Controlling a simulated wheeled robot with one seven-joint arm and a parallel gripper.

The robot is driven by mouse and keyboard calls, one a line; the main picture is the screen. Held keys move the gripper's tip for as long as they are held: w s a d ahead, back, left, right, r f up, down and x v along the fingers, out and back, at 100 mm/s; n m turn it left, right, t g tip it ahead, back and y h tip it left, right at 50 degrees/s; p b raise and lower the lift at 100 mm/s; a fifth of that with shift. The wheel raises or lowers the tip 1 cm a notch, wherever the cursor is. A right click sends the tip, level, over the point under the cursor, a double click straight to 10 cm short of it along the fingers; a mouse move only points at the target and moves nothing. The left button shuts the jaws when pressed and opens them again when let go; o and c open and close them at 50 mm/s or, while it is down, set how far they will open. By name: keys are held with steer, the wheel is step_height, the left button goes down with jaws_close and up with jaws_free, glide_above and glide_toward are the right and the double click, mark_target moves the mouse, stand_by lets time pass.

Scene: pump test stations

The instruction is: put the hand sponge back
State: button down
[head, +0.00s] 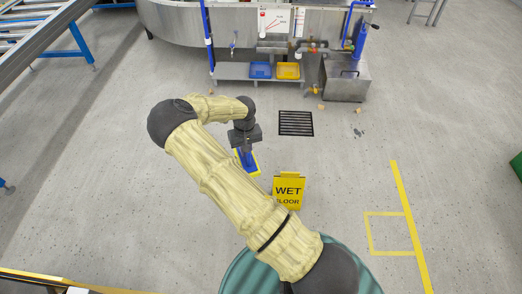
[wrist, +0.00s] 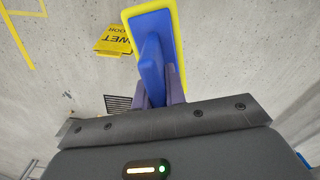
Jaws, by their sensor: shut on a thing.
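The hand sponge (head: 251,163) has a blue grip and a blue plate edged in yellow. In the wrist view the sponge (wrist: 166,35) points away from my jaws, with its blue grip between the two fingers. My gripper (head: 244,150) is shut on that grip and holds the sponge out over the floor; it also shows in the wrist view (wrist: 160,90). The fingers hide part of the grip. A blue tray (head: 260,70) and a yellow tray (head: 288,71) sit side by side on the low shelf of the steel station, beyond my gripper.
A yellow wet floor sign (head: 289,191) stands right of the sponge, close to my arm. A floor drain grate (head: 296,123) lies between sign and station. A steel box (head: 346,82) stands right of the shelf. Small bits lie on the floor. A roller conveyor (head: 40,35) is at left.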

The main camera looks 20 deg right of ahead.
steer(key=s+r+p, duration=0.4)
steer(key=r+p, duration=0.3)
steer(key=r, duration=0.2)
steer(key=s+r+p, duration=0.4)
steer(key=r+p, duration=0.4)
steer(key=r, duration=0.1)
steer(key=shift+r, duration=0.35)
steer(key=shift+w, duration=0.1)
